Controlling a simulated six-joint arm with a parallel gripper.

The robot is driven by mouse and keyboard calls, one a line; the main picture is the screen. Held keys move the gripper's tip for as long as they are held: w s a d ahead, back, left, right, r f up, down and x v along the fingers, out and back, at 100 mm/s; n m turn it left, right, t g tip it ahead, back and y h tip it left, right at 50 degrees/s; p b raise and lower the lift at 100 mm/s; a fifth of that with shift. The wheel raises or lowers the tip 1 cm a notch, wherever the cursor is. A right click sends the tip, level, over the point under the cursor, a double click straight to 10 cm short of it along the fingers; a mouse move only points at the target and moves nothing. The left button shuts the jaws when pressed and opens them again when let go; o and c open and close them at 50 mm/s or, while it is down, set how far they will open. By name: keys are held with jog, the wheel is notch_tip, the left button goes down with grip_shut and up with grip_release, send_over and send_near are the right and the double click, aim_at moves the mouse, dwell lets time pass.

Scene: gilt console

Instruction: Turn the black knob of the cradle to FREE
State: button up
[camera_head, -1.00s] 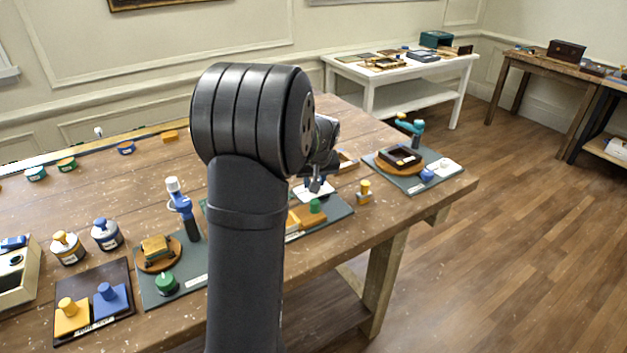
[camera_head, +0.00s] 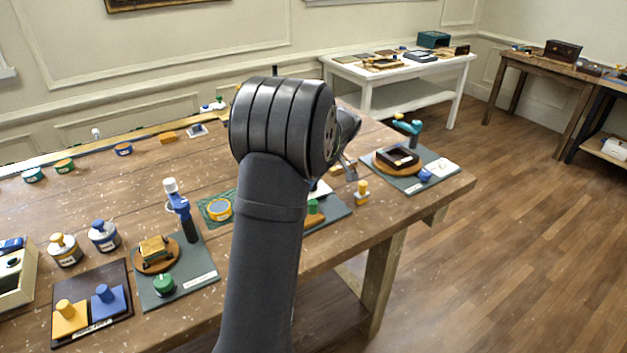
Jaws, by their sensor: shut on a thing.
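My gripper (camera_head: 350,171) is small and far off, past my large dark arm link, pointing down over the back right of the wooden table. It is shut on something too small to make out. It appears between the middle grey board (camera_head: 337,211) and the right grey board (camera_head: 413,186); its height is unclear. I cannot identify the cradle or its black knob for certain. The right board carries a dark box (camera_head: 396,158) on a round wooden base, with a blue knob (camera_head: 425,175). A green knob (camera_head: 313,206) on the middle board is partly hidden by my arm.
A yellow peg-like piece (camera_head: 361,192) stands near the table's right front edge. Left of my arm are a green knob (camera_head: 164,284), a blue-and-black upright tool (camera_head: 184,213) and blue and yellow pieces on a dark tray (camera_head: 122,275). The table's left middle has bare room.

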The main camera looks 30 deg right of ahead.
jog(key=shift+n, duration=0.5)
jog(key=o, duration=1)
jog(key=shift+r, duration=0.1)
jog(key=v, duration=1.7)
jog(key=shift+w+d+r, duration=0.15)
jog(key=shift+d, duration=0.15)
